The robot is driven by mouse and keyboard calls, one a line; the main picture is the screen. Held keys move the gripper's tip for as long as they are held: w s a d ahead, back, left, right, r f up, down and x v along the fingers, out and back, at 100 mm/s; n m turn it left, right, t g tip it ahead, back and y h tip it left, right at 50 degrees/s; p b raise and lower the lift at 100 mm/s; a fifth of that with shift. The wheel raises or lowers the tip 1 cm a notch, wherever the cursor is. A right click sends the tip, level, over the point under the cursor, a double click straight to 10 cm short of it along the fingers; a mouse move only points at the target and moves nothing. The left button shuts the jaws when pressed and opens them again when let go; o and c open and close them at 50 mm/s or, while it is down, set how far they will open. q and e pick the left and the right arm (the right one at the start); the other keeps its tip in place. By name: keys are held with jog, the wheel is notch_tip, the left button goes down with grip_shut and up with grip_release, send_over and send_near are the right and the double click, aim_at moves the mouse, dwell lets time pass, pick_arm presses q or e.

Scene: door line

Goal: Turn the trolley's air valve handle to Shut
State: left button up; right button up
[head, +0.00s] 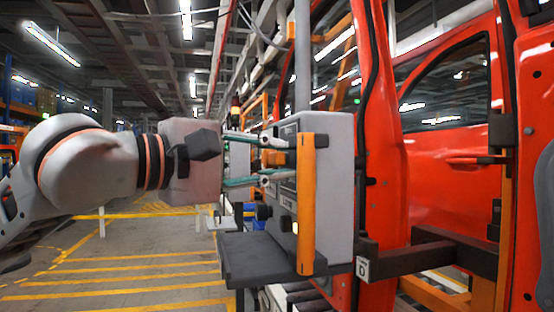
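The trolley's grey control box (341,150) stands in the middle of the head view, with a tall orange bar (308,205) upright on its near edge. A small orange part (273,158), perhaps the valve handle, shows on the box's left face. My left gripper (276,161) comes in from the left, with its fingers spread one above the other. The orange part appears between the fingertips, and I see no finger closed on it. Contact cannot be told. The handle's setting and any Shut marking are not readable. My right gripper is not in view.
A dark shelf (262,260) juts out below the box. Dark knobs (264,212) sit on the box's left face under the gripper. Red car doors (445,170) hang close on the right. The yellow-striped floor (130,270) at left is clear.

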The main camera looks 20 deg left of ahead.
pick_arm(q)
jog(key=shift+o, duration=0.3)
jog(key=shift+s+a, duration=0.1)
jog(key=v, duration=1.1)
jog(key=shift+s+a, duration=0.2)
jog(key=shift+s, duration=0.15)
